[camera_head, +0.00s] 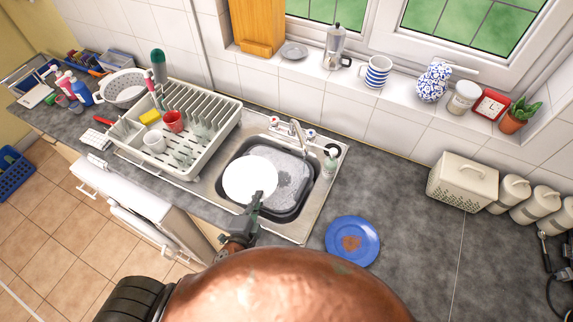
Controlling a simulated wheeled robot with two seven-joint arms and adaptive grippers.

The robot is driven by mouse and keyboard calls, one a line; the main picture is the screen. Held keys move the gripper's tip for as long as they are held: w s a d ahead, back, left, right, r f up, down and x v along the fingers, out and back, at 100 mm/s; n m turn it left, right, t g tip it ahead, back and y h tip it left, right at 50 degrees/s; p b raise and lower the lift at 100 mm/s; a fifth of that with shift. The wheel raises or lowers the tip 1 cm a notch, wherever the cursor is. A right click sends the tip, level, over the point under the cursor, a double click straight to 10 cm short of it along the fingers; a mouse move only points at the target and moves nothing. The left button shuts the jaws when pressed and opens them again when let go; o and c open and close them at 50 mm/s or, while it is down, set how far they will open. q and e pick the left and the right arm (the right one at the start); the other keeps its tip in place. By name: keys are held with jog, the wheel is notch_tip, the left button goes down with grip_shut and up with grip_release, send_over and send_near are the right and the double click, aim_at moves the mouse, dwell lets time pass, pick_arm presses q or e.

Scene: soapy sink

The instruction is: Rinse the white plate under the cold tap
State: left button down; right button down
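The white plate (247,175) is in the left part of the sink basin (314,178), over grey, foamy water. My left gripper (258,195) is at the plate's near edge and looks shut on it, with its arm coming from below. The mixer spout (296,130) stands behind the basin, to the right of and beyond the plate. It has a left tap handle (275,121) and a right tap handle (311,134). I cannot make out running water. My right gripper is not in view.
A dish rack (196,166) with a red cup (173,121) and a white mug (154,141) stands left of the sink. A soap bottle (330,163) stands at its right rim. A stained blue plate (352,241) lies on the right worktop. A large brown rounded shape hides the bottom centre.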

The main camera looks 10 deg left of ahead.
pick_arm(q)
jog(key=shift+a, duration=0.15)
jog(key=shift+w+d, duration=0.1)
jog(key=shift+d, duration=0.55)
jog(key=shift+a, duration=0.15)
jog(key=shift+a+p, duration=0.4)
jog(key=shift+a, duration=0.05)
jog(key=shift+d, duration=0.15)
jog(key=shift+d, duration=0.45)
jog(key=shift+a, duration=0.2)
